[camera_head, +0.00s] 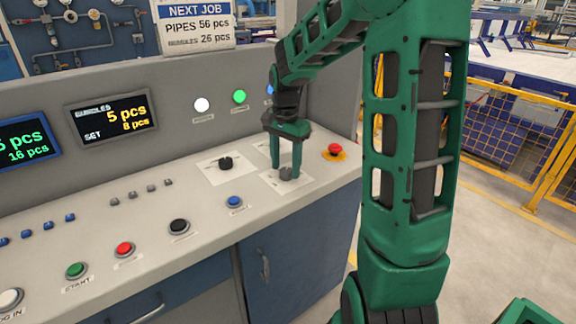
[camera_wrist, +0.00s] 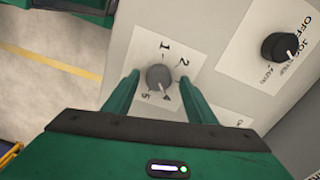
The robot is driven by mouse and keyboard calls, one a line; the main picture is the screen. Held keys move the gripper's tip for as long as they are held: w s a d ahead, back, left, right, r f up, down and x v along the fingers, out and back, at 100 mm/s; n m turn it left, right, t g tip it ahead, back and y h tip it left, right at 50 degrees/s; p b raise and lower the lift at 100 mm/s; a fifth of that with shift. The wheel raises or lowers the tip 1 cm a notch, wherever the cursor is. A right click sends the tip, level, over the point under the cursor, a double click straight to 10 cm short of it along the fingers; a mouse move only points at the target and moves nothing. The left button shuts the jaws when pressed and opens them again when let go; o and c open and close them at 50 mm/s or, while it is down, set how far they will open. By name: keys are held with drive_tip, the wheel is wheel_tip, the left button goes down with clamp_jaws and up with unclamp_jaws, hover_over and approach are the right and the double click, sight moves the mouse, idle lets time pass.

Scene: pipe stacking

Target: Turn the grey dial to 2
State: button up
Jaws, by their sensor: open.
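The grey dial (camera_head: 287,173) sits on a white label plate near the right end of the sloping console. In the wrist view the dial (camera_wrist: 159,77) is ringed by printed numbers; 1, 2 and 5 can be read. A pale pointer mark shows at the dial's lower right, on the side away from the 1; the number there is hard to read. My gripper (camera_head: 286,168) points down over the dial. In the wrist view my gripper (camera_wrist: 159,74) is open, with one finger on each side of the dial and gaps visible.
A black selector knob (camera_head: 225,163) on its own plate is left of the dial; it also shows in the wrist view (camera_wrist: 281,47). A red mushroom button (camera_head: 335,149) is to the right. A blue button (camera_head: 234,202) and a black button (camera_head: 179,226) are nearer the front edge.

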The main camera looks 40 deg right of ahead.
drive_tip(key=shift+f, duration=0.35)
drive_tip(key=shift+c, duration=0.6)
